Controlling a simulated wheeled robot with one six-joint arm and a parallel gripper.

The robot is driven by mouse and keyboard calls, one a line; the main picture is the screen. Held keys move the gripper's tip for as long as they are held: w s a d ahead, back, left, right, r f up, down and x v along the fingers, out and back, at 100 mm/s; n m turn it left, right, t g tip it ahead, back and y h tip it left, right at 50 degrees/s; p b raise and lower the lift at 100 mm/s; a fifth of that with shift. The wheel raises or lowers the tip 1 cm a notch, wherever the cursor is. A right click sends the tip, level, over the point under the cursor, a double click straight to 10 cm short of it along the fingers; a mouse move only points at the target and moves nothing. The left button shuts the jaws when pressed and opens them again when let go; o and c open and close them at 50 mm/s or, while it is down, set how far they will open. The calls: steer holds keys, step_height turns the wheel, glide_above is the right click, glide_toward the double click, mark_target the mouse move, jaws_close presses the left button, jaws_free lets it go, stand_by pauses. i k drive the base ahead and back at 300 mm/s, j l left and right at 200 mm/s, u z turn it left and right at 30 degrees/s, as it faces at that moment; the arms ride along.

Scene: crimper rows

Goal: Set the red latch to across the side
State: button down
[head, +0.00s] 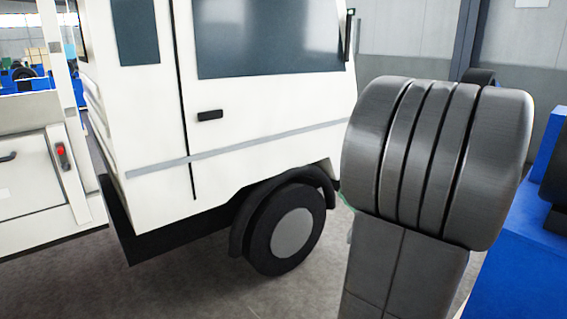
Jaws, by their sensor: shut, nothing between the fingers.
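The red latch (61,152) is a small red piece on a dark mount at the left of the head view. It sits on the white side panel (85,172) of a vehicle body, just right of a flat compartment door (28,180). It looks roughly upright, but it is too small to tell its exact setting. My gripper does not show in the head view; only a thick grey link of my arm stands at the right, well apart from the latch.
A white truck cab (250,130) with a dark front wheel (290,230) fills the middle. A dark door handle (8,157) is at the left edge. Blue equipment (520,270) stands at the right. Bare grey floor (200,285) lies in front.

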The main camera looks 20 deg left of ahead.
mark_target(63, 159)
steer(key=i+j+u, duration=0.15)
steer(key=u, duration=0.3)
steer(key=i+u, duration=0.25)
steer(key=u, duration=0.15)
steer(key=i+u, duration=0.25)
steer(key=u, duration=0.2)
steer(key=i+u, duration=0.2)
steer(key=u, duration=0.2)
steer(key=i+j+u, duration=0.1)
steer(key=i, duration=0.3)
steer(key=i+j+u, duration=0.15)
steer(key=i, duration=0.25)
